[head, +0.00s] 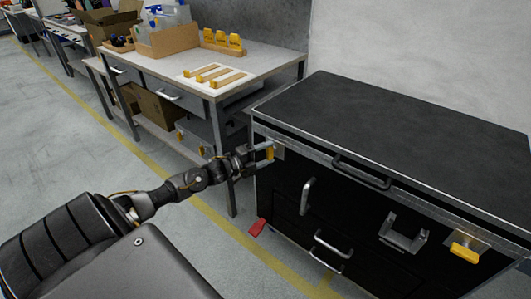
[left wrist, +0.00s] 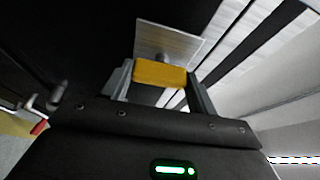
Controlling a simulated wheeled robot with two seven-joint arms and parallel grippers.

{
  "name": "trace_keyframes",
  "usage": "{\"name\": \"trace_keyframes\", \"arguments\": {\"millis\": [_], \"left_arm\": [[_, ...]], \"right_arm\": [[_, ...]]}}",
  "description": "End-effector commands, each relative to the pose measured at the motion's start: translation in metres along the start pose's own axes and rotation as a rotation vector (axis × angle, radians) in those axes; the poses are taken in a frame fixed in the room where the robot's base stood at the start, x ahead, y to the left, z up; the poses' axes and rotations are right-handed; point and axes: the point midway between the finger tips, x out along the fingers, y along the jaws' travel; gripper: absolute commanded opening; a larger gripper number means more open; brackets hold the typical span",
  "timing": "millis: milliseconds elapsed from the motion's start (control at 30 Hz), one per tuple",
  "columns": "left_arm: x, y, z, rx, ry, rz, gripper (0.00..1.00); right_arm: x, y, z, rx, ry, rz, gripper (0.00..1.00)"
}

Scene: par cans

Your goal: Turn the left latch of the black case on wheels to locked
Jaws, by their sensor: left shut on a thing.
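The black case (head: 390,125) with metal edges stands at the right in the head view. Its left latch (head: 270,152) is a yellow handle near the top left of the front face, and it stands upright there. My left gripper (head: 262,153) is shut on this latch. In the left wrist view the yellow latch handle (left wrist: 160,74) lies between the two fingers, in front of its metal plate (left wrist: 172,42). The right latch (head: 465,252) is a yellow handle lying roughly level on the case front. My right gripper is not in view.
A workbench (head: 255,65) with yellow parts (head: 222,40) and boxes stands behind, left of the case. Bar handles (head: 362,174) and a metal bracket (head: 403,235) stick out from the case front. A red pedal-like piece (head: 257,227) is low at its left corner. Floor at left is open.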

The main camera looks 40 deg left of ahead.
Motion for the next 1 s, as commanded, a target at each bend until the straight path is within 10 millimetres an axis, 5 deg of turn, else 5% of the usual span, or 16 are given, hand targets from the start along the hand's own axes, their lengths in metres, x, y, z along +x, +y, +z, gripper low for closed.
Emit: {"name": "trace_keyframes", "arguments": {"millis": [667, 700, 867, 1000], "left_arm": [[-0.0001, 0.0012, -0.0006, 0.058, 0.001, 0.027, 0.35], [-0.0001, 0.0012, -0.0007, 0.058, 0.001, 0.027, 0.59], [0.0, 0.0008, -0.0005, 0.057, 0.001, 0.026, 0.8], [0.0001, 0.0004, -0.0004, 0.057, 0.0, 0.025, 0.8]], "right_arm": [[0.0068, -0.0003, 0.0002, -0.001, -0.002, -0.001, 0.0], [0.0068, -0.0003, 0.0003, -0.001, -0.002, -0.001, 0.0], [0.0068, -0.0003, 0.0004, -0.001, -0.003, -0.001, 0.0], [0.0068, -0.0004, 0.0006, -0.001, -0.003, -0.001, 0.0]]}}
